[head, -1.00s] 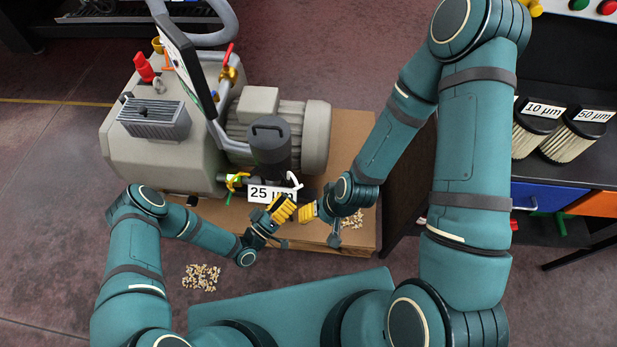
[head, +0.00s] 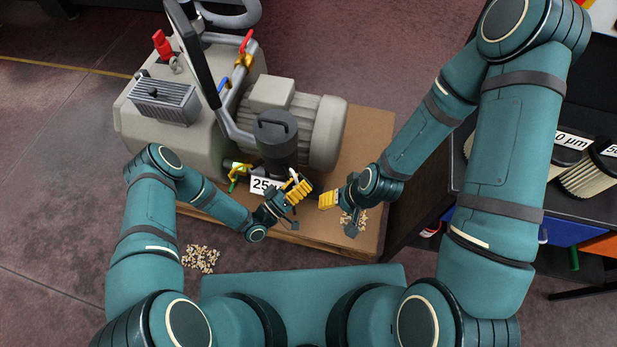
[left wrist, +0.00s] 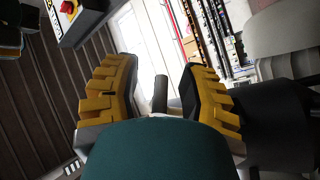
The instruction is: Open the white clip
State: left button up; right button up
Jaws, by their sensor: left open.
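The white clip (head: 294,175) is a small light piece at the right side of the black filter canister (head: 275,145), above the 25 µm label (head: 260,185). My left gripper (head: 297,192) is just below the clip in the head view, its yellow-padded fingers close to it; contact cannot be told. In the left wrist view the left gripper (left wrist: 158,100) has its fingers spread wide, with a short dark post (left wrist: 160,95) showing in the gap. My right gripper (head: 336,206) is to the right, apart from the clip; its finger opening is unclear.
The grey pump motor (head: 310,125) stands behind the clip on a wooden base (head: 365,145). Pale pellets (head: 200,258) lie on the floor at left, with more by my right gripper.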

pick_arm(q)
jog(key=shift+w+d, duration=0.1)
dwell(0.3)
grip_shut()
